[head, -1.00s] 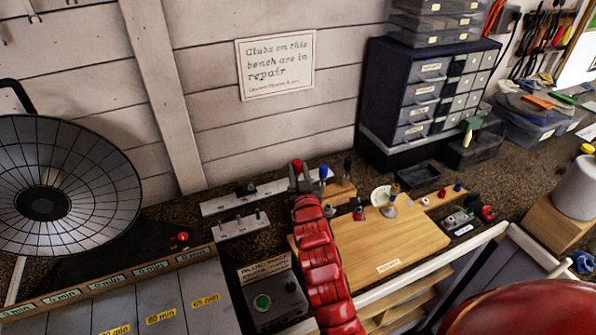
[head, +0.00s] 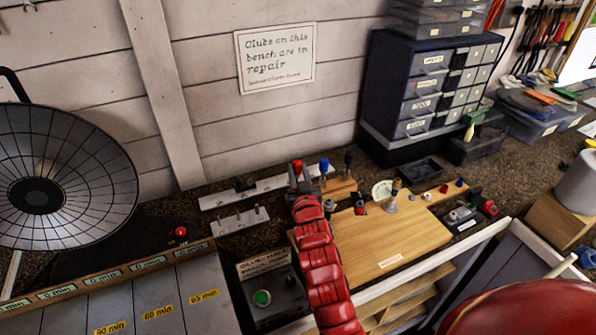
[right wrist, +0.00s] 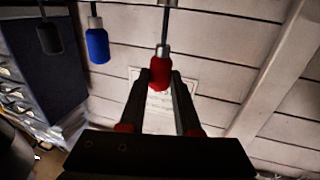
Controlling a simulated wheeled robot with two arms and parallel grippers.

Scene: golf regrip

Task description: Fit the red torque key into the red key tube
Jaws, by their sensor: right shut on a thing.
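The red torque key (right wrist: 160,75) stands with its red handle between the fingers of my right gripper (right wrist: 159,80) in the right wrist view, its thin shaft running out past the fingertips. In the head view its red handle (head: 297,167) shows at the far end of my red right arm, left of the blue key (head: 323,166) and the black key (head: 347,161). The gripper is shut on the handle. Whether the shaft is still in the stand is hidden. A small red fitting (head: 444,189) on the wooden strip at right looks like the red key tube. My left gripper is out of view.
A wooden board (head: 390,240) lies right of my arm, with a small pale dish (head: 382,189) and a post at its back. A grey box with a green button (head: 262,298) sits left of my arm. A drawer cabinet (head: 425,85) stands behind at right.

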